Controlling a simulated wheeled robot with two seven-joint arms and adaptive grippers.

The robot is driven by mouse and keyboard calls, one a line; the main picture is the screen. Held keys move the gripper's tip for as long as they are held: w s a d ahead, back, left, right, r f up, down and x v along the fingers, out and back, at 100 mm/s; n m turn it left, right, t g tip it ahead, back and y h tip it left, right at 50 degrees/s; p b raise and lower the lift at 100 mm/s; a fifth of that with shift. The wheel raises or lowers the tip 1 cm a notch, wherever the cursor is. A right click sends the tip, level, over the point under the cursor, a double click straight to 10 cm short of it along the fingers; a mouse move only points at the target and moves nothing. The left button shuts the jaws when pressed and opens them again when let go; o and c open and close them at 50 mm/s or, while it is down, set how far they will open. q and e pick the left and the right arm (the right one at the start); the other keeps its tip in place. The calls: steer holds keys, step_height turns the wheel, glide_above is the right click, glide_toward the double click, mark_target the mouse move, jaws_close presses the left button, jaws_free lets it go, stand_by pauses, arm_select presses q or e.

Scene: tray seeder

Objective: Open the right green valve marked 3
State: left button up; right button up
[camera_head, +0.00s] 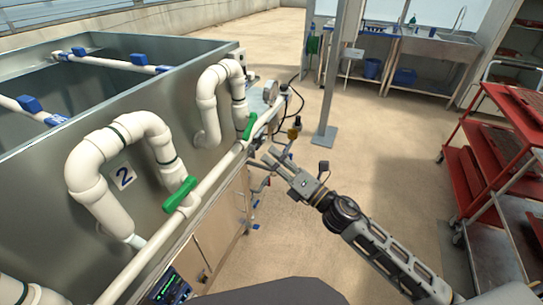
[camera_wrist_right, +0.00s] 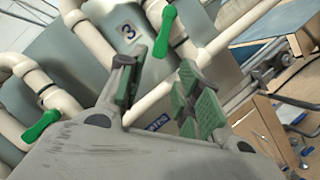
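The right green valve handle (camera_head: 249,126) is on the right leg of the far white pipe loop, just above the long white pipe, in the head view. In the right wrist view, the green handle (camera_wrist_right: 165,31) sits right of the label 3 (camera_wrist_right: 128,32). The label is not visible in the head view. My right gripper (camera_head: 271,157) is right of and below this valve, apart from it. In the right wrist view, its two green-padded fingers (camera_wrist_right: 160,88) are spread with nothing between them. My left gripper is not in view.
Another green handle (camera_head: 180,195) is on the nearer loop by the label 2 (camera_head: 123,177). The long white pipe (camera_head: 213,178) runs along the metal tank (camera_head: 180,102). A metal post (camera_head: 331,90) stands beyond my gripper, and a red cart (camera_head: 500,125) is at right.

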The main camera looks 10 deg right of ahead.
steer(key=shift+w+r, duration=0.1)
steer(key=shift+r, duration=0.2)
steer(key=shift+c, duration=1.2)
steer(key=w+r+n, duration=0.1)
steer(key=r, duration=0.1)
steer(key=r+n+y, duration=0.1)
steer(key=r, duration=0.1)
steer(key=w+r+n+g+y, duration=0.1)
steer(key=r+n, duration=0.1)
steer(key=r, duration=0.1)
steer(key=shift+w+d, duration=0.15)
steer(key=shift+w, duration=0.2)
jaws_close()
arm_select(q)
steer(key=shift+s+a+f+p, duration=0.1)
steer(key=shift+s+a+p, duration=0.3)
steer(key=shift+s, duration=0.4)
arm_select(e)
steer(key=s+m+g+y, duration=0.1)
steer(key=m+g, duration=0.1)
steer(key=m, duration=0.3)
steer(key=f+m+g+y, duration=0.1)
steer(key=m+g+y, duration=0.1)
steer(key=m, duration=0.3)
steer(key=s+d+m+g+y, duration=0.1)
steer(key=m+g+y, duration=0.1)
steer(key=m, duration=0.3)
steer(key=shift+s+d+f+g, duration=0.1)
steer(key=shift+s+f+g, duration=0.2)
steer(key=shift+f+g, duration=0.1)
